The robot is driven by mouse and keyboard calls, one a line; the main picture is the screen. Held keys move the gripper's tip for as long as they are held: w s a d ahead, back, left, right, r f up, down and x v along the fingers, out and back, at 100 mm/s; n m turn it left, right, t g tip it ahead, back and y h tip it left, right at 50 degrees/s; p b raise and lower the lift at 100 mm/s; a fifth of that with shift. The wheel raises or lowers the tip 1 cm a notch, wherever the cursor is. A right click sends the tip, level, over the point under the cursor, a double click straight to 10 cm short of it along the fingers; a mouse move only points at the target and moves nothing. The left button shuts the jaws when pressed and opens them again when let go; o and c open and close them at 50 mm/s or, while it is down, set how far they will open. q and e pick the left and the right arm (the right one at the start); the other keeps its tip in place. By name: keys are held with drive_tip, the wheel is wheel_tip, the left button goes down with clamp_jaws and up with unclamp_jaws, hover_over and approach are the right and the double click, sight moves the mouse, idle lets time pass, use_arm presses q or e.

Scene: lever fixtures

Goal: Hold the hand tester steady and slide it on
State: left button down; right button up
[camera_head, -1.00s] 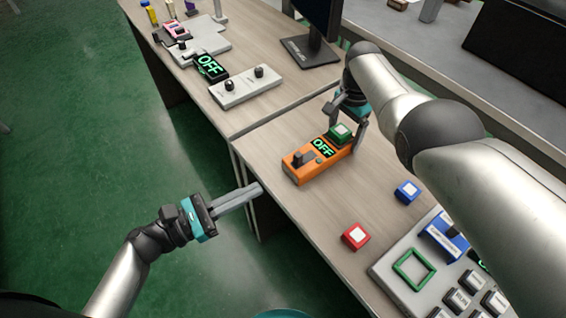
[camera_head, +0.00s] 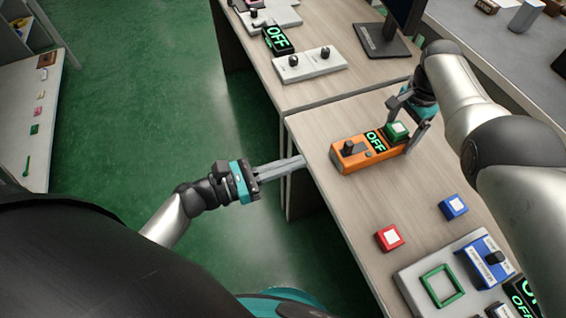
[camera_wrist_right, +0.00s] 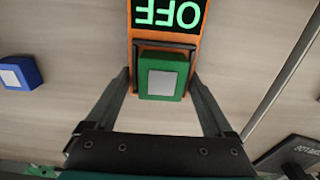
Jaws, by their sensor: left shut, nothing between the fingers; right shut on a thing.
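The orange hand tester (camera_head: 351,160) lies on the table with a lit display reading OFF (camera_head: 375,141) and a dark slider knob (camera_head: 348,147) near its left end. A green block with a pale top (camera_head: 396,131) sits at its right end. My right gripper (camera_head: 404,143) is shut on that end, one finger on each side. The right wrist view shows the fingers (camera_wrist_right: 160,85) flanking the tester's end around the green block (camera_wrist_right: 162,77). My left gripper (camera_head: 303,162) is shut and empty at the table's left edge, left of the tester and apart from it.
A red block (camera_head: 389,238) and a blue block (camera_head: 453,207) stand on the table in front. A grey panel (camera_head: 412,287) with a green frame is at the lower right. A white two-knob box (camera_head: 308,66) and a monitor base (camera_head: 381,42) are behind.

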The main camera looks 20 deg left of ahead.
sight(345, 146)
use_arm(q)
drive_tip(key=x, duration=0.9)
drive_tip(key=shift+w+d, duration=0.1)
drive_tip(key=shift+d, duration=0.05)
drive_tip(key=shift+w+d, duration=0.1)
drive_tip(key=x, duration=0.4)
use_arm(e)
drive_tip(key=shift+a, duration=0.1)
drive_tip(key=shift+s, duration=0.1)
use_arm(q)
drive_tip(key=v, duration=1.4)
